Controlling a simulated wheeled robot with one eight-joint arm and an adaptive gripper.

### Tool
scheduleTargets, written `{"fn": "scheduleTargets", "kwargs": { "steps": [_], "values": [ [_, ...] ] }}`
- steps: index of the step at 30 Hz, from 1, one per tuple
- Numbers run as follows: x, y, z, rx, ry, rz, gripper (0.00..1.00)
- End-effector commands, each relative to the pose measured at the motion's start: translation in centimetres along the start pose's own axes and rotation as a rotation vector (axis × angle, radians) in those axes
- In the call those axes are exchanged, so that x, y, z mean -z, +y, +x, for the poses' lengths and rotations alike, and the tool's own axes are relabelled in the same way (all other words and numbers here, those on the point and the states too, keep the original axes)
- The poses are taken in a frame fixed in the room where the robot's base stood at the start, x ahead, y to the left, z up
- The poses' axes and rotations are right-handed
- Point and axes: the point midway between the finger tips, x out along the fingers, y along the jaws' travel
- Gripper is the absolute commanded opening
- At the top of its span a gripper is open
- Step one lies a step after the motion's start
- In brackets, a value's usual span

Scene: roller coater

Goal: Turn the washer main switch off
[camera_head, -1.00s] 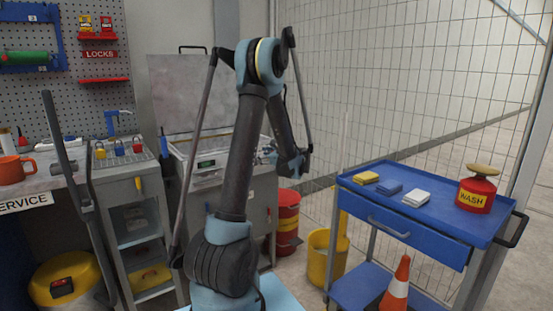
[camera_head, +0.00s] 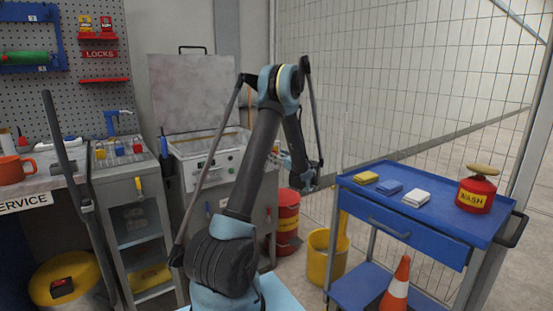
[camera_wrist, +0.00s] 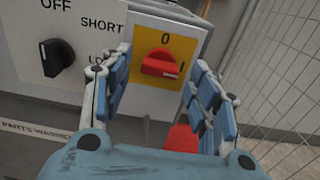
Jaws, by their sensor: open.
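The parts washer (camera_head: 190,188) stands with its lid raised, behind my arm in the head view. In the wrist view its main switch (camera_wrist: 160,64) is a red rotary handle on a yellow plate (camera_wrist: 178,42) marked 0 at the top and I at the right. The handle lies roughly crosswise, with one end towards the I. My gripper (camera_wrist: 157,70) is open, its blue-padded fingers to the left and right of the switch. I cannot tell whether a finger touches it. In the head view my gripper (camera_head: 284,160) is small, beside the washer's right front.
A black selector knob (camera_wrist: 57,58) with OFF and SHORT labels is left of the switch. A blue cart (camera_head: 440,222) with sponges and a red wash can (camera_head: 477,195) stands right. A red drum (camera_head: 287,215), yellow bin (camera_head: 322,262) and wire fence (camera_head: 400,80) are nearby.

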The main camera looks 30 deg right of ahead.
Motion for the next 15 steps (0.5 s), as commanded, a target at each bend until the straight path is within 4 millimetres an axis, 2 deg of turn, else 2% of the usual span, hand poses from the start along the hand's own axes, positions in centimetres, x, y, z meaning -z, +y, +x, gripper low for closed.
{"fn": "scheduleTargets", "kwargs": {
  "steps": [4, 14, 15],
  "values": [
    [-0.01, 0.07, 1.16, -0.001, 0.000, 0.000, 0.55],
    [-0.02, 0.06, 1.43, 0.000, 0.000, -0.001, 0.55],
    [-0.02, 0.06, 1.43, 0.000, 0.000, -0.001, 0.46]
  ]
}}
